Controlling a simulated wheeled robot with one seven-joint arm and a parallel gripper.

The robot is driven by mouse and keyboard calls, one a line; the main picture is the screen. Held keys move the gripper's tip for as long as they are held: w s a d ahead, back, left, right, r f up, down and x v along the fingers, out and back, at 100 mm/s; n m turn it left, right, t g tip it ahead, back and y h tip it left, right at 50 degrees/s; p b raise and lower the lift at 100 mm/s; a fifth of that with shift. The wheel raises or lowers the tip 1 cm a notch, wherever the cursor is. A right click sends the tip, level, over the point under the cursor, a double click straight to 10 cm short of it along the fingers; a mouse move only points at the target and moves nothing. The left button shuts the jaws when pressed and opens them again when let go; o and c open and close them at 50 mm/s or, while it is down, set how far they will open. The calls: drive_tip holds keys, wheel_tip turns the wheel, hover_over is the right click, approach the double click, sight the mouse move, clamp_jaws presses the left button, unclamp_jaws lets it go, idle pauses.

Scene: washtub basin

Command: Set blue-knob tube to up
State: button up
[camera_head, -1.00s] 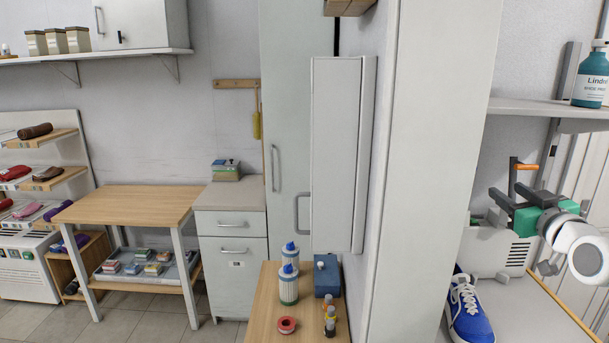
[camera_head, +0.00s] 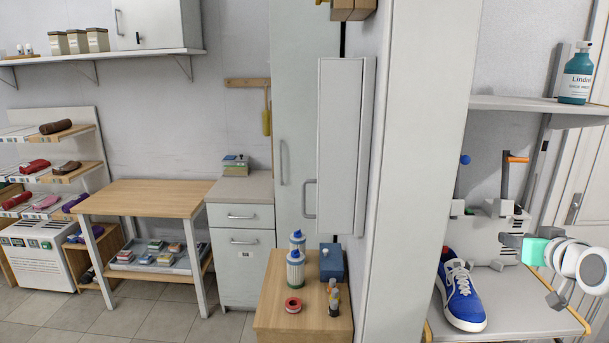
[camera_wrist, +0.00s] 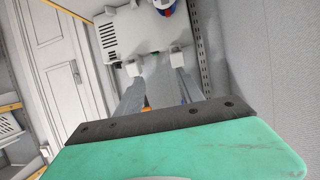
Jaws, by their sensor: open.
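A blue knob (camera_head: 465,159) shows in the head view on a thin dark upright stalk, above the left end of a pale grey boxy unit (camera_head: 490,235). In the wrist view my two grey fingers (camera_wrist: 155,65) point towards the vented unit (camera_wrist: 135,32).
A blue shoe (camera_head: 461,292) stands on the bench (camera_head: 520,305) below and left of my gripper. A shelf (camera_head: 535,104) with a teal bottle (camera_head: 576,75) is above. A wide white pillar (camera_head: 425,170) borders the left. A white door (camera_wrist: 62,55) shows in the wrist view.

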drive_tip(key=s+f+m+g, duration=0.25)
drive_tip(key=s+f, duration=0.25)
drive_tip(key=f, duration=0.3)
drive_tip(key=s+f+m+g, duration=0.2)
drive_tip(key=s+f+g, duration=0.25)
drive_tip(key=f, duration=0.35)
drive_tip(key=s+a+f+m+g+y, duration=0.1)
drive_tip(key=s+a+f+m+g, duration=0.15)
drive_tip(key=s+a+f, duration=0.55)
drive_tip(key=s+a+f+n+g, duration=0.2)
drive_tip(key=s+a+g, duration=0.1)
drive_tip(key=s+a, duration=0.5)
drive_tip(key=w+a+r+n+t, duration=0.1)
drive_tip(key=w+a+r+n, duration=0.1)
drive_tip(key=a, duration=0.6)
drive_tip(key=w+a+r+n+t+y, duration=0.1)
drive_tip(key=w+a+r+n, duration=0.1)
drive_tip(key=a, duration=0.7)
drive_tip(key=r+n, duration=0.1)
drive_tip(key=n, duration=0.1)
drive_tip(key=shift+w+a+n, duration=0.2)
drive_tip(key=shift+w+n, duration=0.2)
